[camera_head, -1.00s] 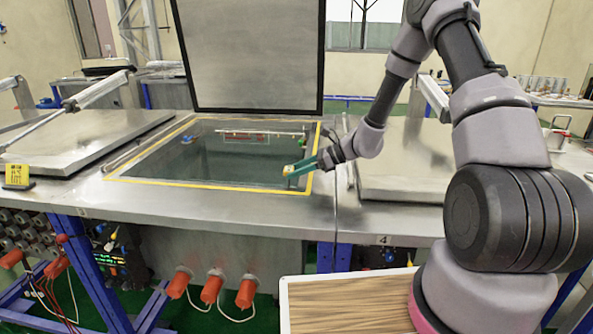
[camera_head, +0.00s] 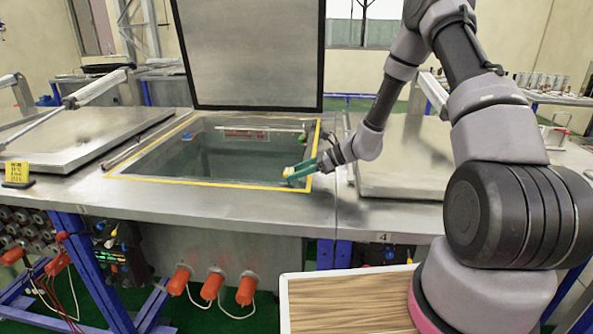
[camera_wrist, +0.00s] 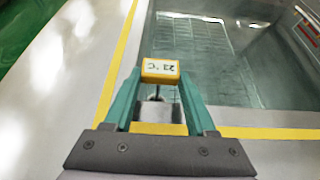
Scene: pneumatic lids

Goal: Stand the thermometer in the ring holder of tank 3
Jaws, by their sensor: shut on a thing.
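My gripper (camera_head: 303,171) is shut on the thermometer (camera_head: 289,171) at the near right corner of the open tank (camera_head: 240,184), which has a yellow-striped rim. In the wrist view the thermometer's yellow head (camera_wrist: 160,71), reading about 22 °C, sits between the teal fingertips (camera_wrist: 160,76). A short dark piece of stem shows below the head; its lower end is hidden. A grey metal piece (camera_wrist: 157,112) shows below it, near the rim corner. I cannot tell whether it is the ring holder, or whether the stem is in a ring. No number shows on this tank.
The tank's lid (camera_head: 250,55) stands raised at the back. Closed lids lie to the left (camera_head: 80,138) and right (camera_head: 408,165); the right tank is labelled 4 (camera_head: 383,237). A yellow sign (camera_head: 17,173) stands at the left. Water fills the open tank.

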